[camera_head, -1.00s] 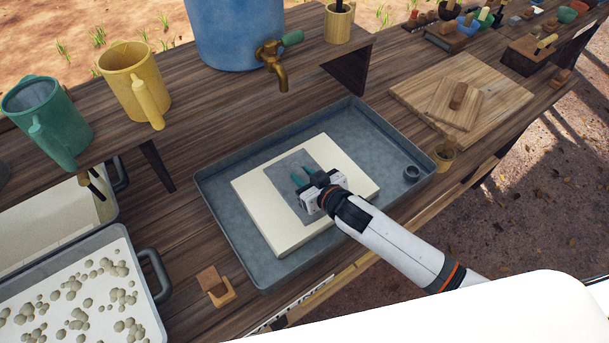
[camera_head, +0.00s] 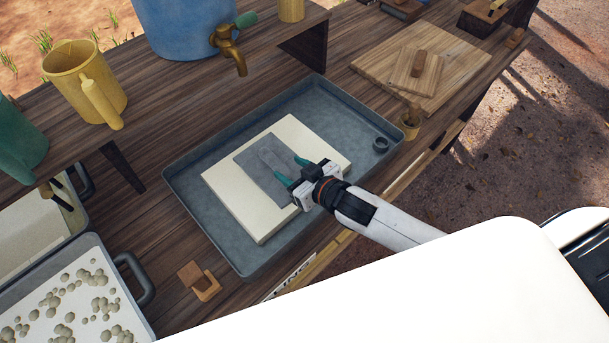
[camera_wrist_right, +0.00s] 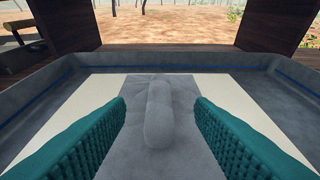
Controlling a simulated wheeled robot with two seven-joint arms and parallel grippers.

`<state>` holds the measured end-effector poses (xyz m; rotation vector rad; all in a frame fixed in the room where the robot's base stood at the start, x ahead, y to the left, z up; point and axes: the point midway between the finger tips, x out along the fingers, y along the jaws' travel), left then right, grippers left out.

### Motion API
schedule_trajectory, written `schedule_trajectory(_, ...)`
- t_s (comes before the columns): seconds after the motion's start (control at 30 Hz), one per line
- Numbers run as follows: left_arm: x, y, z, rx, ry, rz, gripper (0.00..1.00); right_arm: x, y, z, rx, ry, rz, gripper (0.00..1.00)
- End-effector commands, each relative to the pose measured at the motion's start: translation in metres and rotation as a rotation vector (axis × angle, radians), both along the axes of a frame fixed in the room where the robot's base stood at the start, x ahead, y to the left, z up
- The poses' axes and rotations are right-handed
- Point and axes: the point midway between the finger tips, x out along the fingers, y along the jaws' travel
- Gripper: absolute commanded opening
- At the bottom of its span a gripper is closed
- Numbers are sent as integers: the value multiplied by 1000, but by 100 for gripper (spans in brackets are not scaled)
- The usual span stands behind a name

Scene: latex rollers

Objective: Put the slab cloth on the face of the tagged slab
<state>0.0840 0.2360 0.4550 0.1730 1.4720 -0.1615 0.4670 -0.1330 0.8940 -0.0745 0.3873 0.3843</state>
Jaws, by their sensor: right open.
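The slab cloth (camera_head: 255,172) is a grey sheet with a raised ridge along its middle. It lies flat on the face of the cream slab (camera_head: 232,203). The slab lies in a grey tray (camera_head: 195,170). No tag on the slab can be made out. My left gripper is not in view.
A blue barrel (camera_head: 185,28) with a brass tap (camera_head: 230,50) stands on the shelf behind the tray. A yellow jug (camera_head: 82,80) stands to its left. Wooden boards (camera_head: 440,62) lie at the right.

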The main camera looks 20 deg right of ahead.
Motion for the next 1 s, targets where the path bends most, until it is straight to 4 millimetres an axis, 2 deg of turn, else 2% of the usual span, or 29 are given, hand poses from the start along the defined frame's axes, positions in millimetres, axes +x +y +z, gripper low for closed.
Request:
schedule_trajectory(0.1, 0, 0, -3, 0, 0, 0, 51, -21, -8, 7, -2, 3, 1, 49)
schedule_trajectory(0.3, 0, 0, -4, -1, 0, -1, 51, -38, -15, 16, -1, 1, 0, 49)
schedule_trajectory(1.0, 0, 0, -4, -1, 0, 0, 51, -41, -17, 18, -1, 0, 0, 49)
